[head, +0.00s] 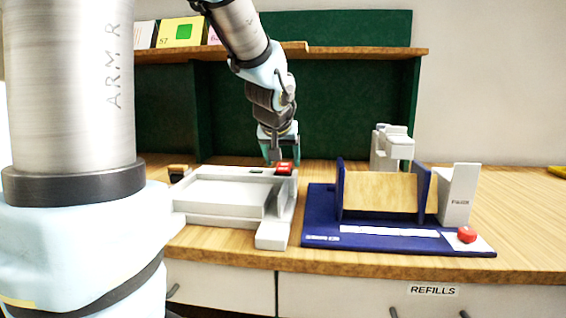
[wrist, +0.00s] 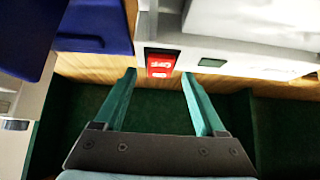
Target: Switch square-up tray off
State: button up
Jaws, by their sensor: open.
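The square-up tray, a white shallow tray (head: 222,196), stands on the wooden table left of centre. A red rocker switch (head: 284,168) with pale marks sits at the right end of its back rail; a small dark green panel (head: 257,170) is to its left. My gripper (head: 281,160) points down at the switch from behind. In the wrist view my gripper (wrist: 158,75) is open, its two green fingers apart and empty. The red switch (wrist: 160,66) shows between the fingertips, on the tray's edge (wrist: 215,50). Whether a finger touches it, I cannot tell.
A blue machine base (head: 320,228) with upright plates, a tan board (head: 380,192) and a red button (head: 466,234) stands right of the tray. A pale device (head: 392,148) is behind it. A green-backed shelf (head: 340,50) rises behind.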

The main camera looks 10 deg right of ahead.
jog(key=v, duration=0.9)
jog(key=shift+s+a+r, duration=0.1)
